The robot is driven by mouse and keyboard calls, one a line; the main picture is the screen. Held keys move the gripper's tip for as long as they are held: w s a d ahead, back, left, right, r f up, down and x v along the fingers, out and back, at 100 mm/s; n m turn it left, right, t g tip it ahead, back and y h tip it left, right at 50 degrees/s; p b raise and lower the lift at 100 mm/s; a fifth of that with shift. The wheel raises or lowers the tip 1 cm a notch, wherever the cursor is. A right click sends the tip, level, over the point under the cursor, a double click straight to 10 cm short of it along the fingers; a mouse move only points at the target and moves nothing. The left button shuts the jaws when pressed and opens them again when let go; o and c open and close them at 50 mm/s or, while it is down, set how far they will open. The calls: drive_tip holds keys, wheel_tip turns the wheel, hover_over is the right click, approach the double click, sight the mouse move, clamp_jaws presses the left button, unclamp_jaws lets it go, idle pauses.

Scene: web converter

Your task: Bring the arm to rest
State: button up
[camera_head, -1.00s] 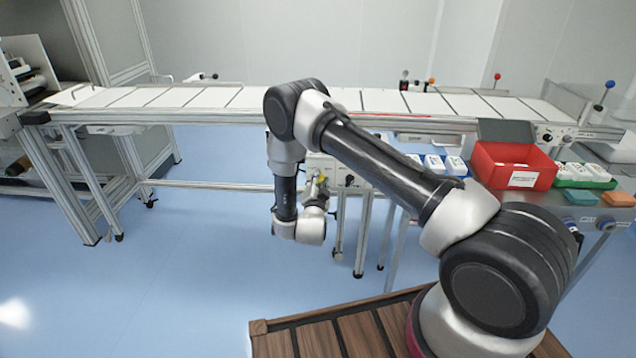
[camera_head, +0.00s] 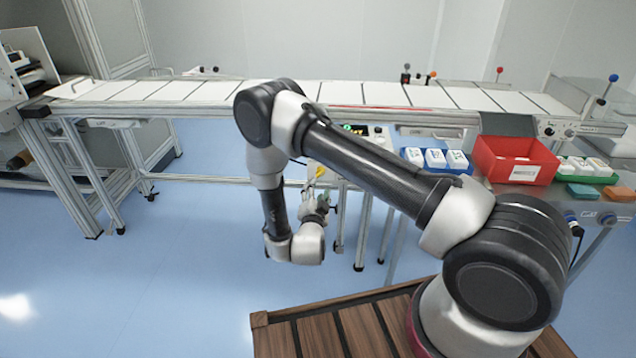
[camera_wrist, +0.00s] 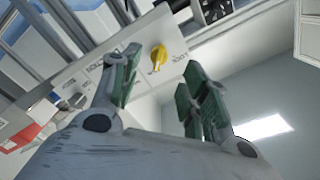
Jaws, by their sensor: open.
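My gripper (camera_wrist: 160,92) is open in the wrist view, its two green-padded fingers apart with nothing between them. In the head view my gripper (camera_head: 318,200) is small and partly hidden at the end of my folded arm. It is in front of a control panel under the conveyor. A yellow knob (camera_wrist: 158,57) on that panel shows beyond the fingertips in the wrist view. I cannot tell whether the fingers touch the panel, but a gap seems to show around the knob.
The conveyor (camera_head: 200,92) with white sheets runs across the back. A red bin (camera_head: 515,160), white bottles in a blue tray (camera_head: 435,158) and a green tray (camera_head: 585,168) stand at the right. A wooden slatted surface (camera_head: 330,335) is below my arm. The blue floor at left is clear.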

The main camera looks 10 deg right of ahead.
drive_tip(key=v, duration=0.2)
drive_tip(key=shift+s+a, duration=0.1)
drive_tip(key=shift+s, duration=0.15)
